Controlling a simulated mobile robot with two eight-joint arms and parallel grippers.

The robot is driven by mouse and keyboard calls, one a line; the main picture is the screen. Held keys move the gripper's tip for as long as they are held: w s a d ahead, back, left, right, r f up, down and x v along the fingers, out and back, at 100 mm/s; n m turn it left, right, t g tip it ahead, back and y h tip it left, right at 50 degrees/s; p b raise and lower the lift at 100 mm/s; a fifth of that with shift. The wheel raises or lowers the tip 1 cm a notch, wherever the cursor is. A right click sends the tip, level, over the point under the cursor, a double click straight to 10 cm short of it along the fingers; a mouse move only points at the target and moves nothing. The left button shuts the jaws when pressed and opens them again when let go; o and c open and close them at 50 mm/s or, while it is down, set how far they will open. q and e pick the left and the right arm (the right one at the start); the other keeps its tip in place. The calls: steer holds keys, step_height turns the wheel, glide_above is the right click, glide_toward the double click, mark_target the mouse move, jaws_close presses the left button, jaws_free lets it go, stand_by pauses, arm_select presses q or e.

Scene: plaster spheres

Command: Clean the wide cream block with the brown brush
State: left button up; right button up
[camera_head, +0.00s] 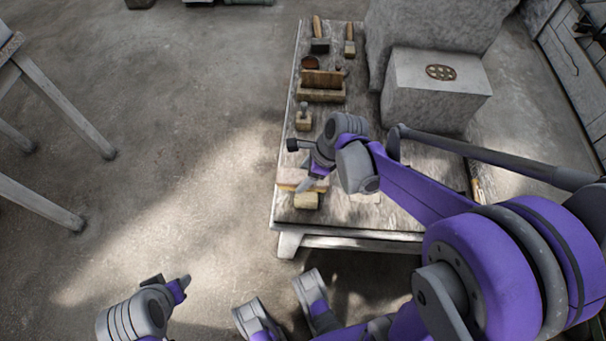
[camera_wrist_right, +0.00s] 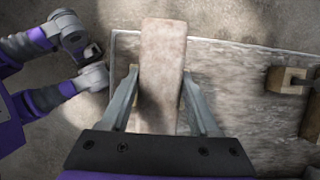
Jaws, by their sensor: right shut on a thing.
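My right gripper (camera_head: 306,182) is low over the near left corner of the wooden table (camera_head: 400,218). In the right wrist view its two fingers (camera_wrist_right: 160,92) are shut on the sides of a long, flat, pale cream-tan block (camera_wrist_right: 163,55), perhaps the wide cream block. The block shows partly in the head view (camera_head: 290,177). A yellowish block (camera_head: 306,201) sits just below it; I cannot tell if they touch. A brown-handled tool with a dark head (camera_head: 319,42), perhaps the brush, lies at the table's far end. My left gripper (camera_head: 178,287) is off the table; its fingers are unclear.
A large pale stone block (camera_head: 430,105) with a brown round piece (camera_head: 440,72) on top stands at the back right. A wooden holder (camera_head: 320,95), a small block with a knob (camera_head: 303,119) and a second handled tool (camera_head: 350,40) are along the left edge.

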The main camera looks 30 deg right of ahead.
steer(key=shift+f, duration=0.35)
steer(key=shift+s+d+r, duration=0.15)
steer(key=shift+s+d, duration=0.15)
steer(key=shift+d, duration=0.15)
steer(key=shift+s+d, duration=0.3)
steer(key=shift+d, duration=0.2)
steer(key=shift+w+a, duration=0.1)
steer(key=shift+a, duration=0.05)
steer(key=shift+w+a, duration=0.55)
steer(key=shift+a, duration=0.35)
steer(key=shift+w+a, duration=0.55)
steer(key=shift+a, duration=0.35)
steer(key=shift+s+d, duration=0.1)
steer(key=shift+d, duration=0.05)
